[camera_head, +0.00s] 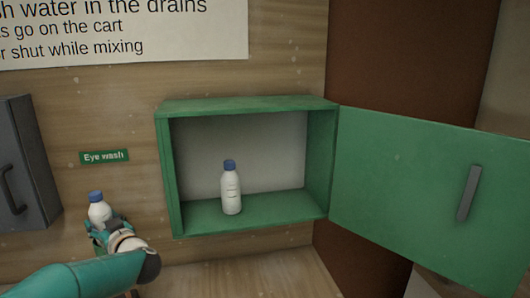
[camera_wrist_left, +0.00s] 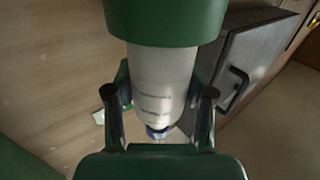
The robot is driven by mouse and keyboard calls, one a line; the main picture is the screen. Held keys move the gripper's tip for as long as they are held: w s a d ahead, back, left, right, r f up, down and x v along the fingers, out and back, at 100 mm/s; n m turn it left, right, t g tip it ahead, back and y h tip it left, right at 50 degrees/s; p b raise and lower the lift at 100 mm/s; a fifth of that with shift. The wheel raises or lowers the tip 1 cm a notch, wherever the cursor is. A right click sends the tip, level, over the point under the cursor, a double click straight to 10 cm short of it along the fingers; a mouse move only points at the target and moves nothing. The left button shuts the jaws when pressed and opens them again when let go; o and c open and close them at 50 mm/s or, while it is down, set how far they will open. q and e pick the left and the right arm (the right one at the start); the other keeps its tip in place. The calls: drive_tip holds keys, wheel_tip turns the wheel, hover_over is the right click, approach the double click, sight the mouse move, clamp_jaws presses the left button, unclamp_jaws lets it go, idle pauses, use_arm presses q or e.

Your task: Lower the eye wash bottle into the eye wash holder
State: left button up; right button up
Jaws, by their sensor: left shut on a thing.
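The eye wash bottle, white with a blue cap, stands upright in my left gripper (camera_head: 104,226) at the lower left of the head view, where its upper part (camera_head: 99,212) shows. In the left wrist view the gripper's fingers (camera_wrist_left: 160,95) lie on both sides of the bottle (camera_wrist_left: 160,72), shut on it, with the cap pointing down in the picture. A round green part, seemingly the eye wash holder (camera_wrist_left: 165,22), covers the bottle's base end there. Whether the base is inside it or behind it I cannot tell.
A green "Eye wash" sign (camera_head: 104,156) is on the wooden wall above the bottle. A grey box with a handle (camera_head: 26,165) is at the left. An open green cabinet (camera_head: 245,105) holds another blue-capped bottle (camera_head: 231,191); its door (camera_head: 415,185) swings out to the right.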

use_arm(q)
drive_tip(key=shift+f+b, duration=0.9)
drive_tip(key=shift+f, duration=0.35)
idle(0.4)
drive_tip(key=o, duration=1.4)
drive_tip(key=shift+o, duration=0.3)
